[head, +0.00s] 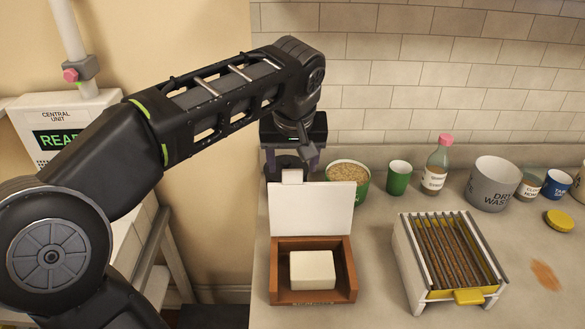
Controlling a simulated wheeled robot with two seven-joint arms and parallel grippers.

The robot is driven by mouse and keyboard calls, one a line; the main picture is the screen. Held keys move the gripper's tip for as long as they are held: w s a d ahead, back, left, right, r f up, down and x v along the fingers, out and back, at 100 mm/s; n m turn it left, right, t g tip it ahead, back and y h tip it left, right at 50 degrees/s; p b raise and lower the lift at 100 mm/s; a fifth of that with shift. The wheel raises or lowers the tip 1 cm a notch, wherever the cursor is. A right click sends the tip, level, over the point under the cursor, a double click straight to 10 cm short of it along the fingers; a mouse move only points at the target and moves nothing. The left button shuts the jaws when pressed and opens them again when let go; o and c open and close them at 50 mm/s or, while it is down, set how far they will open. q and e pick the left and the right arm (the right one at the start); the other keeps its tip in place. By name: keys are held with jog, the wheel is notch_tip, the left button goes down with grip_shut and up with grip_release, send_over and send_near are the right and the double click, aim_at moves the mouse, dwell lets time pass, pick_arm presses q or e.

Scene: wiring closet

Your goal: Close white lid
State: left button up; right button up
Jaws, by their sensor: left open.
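The white lid (311,207) stands open, nearly upright, at the back edge of a small brown box (281,297). It has a small white tab (292,176) on its top edge. A cream-white block (312,270) sits inside the box. My left gripper (291,162) is open, just behind and above the lid's top edge near the tab. Its fingertips are partly hidden, and I cannot tell whether they touch the lid. My right gripper is not in view.
A green tub of grains (348,175) stands close to the right of my left gripper. A green cup (398,178), a bottle (437,165) and a grey bin (492,184) line the back. A slotted white rack (408,262) stands right of the box. The counter between is clear.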

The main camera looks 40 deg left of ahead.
aim_at(293, 170)
pick_arm(q)
jog(key=shift+x, duration=1.85)
grip_shut()
